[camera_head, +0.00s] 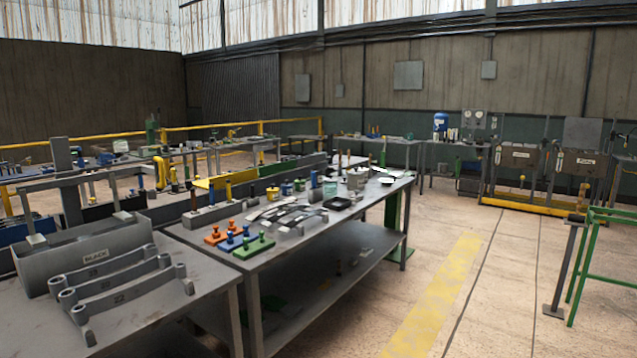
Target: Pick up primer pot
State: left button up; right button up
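Several small pots and tins stand towards the far end of the grey workbench (282,243). A pale grey pot (356,179) stands near the back right of its top. Neither of my grippers shows in the head view.
Orange, blue and green peg blocks (254,247) and dark flat leaf parts (289,215) lie on the bench. The floor with a yellow stripe (440,300) is clear right of the bench; a green frame (583,260) stands far right.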

aim_at(318, 173)
jog(key=i+l+z, duration=0.35)
jog(key=i+z, duration=0.15)
jog(key=i, duration=0.2)
jog(key=i+l+z, duration=0.2)
jog(key=i, duration=0.2)
jog(key=i+z, duration=0.25)
jog(key=i, duration=1.4)
jog(key=i+l+u, duration=0.15)
jog(key=i, duration=1.55)
